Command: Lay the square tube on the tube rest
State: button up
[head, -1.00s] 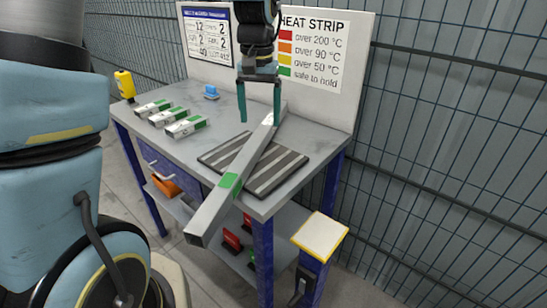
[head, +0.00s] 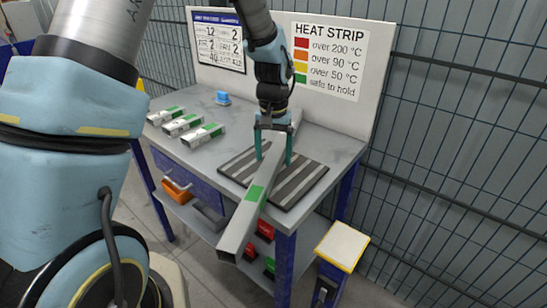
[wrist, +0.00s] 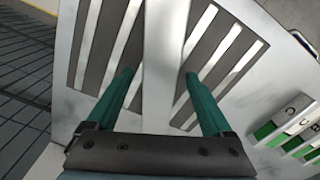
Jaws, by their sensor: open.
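The long grey square tube (head: 247,212) lies slanted across a dark striped pad (head: 310,186) on the table, its near end sticking out past the front edge. A green band marks it; the wall chart pairs green with "safe to hold". My gripper (head: 273,161) is open, pointing down, with one finger on each side of the tube. In the wrist view the tube (wrist: 165,45) runs between the two teal fingers (wrist: 159,75), with gaps on both sides. Nothing is labelled as the tube rest; I cannot tell for sure whether the striped pad is it.
Several small white blocks with green marks (head: 182,124) and a blue object (head: 222,98) are on the table's left. A yellow-edged pad (head: 342,246) stands low at the right front. The chart board (head: 340,40) rises behind; orange and red items lie below.

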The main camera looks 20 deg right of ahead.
jog(key=shift+f, duration=0.3)
jog(key=shift+c, duration=0.3)
grip_shut()
jog(key=shift+r, duration=0.1)
dwell(0.8)
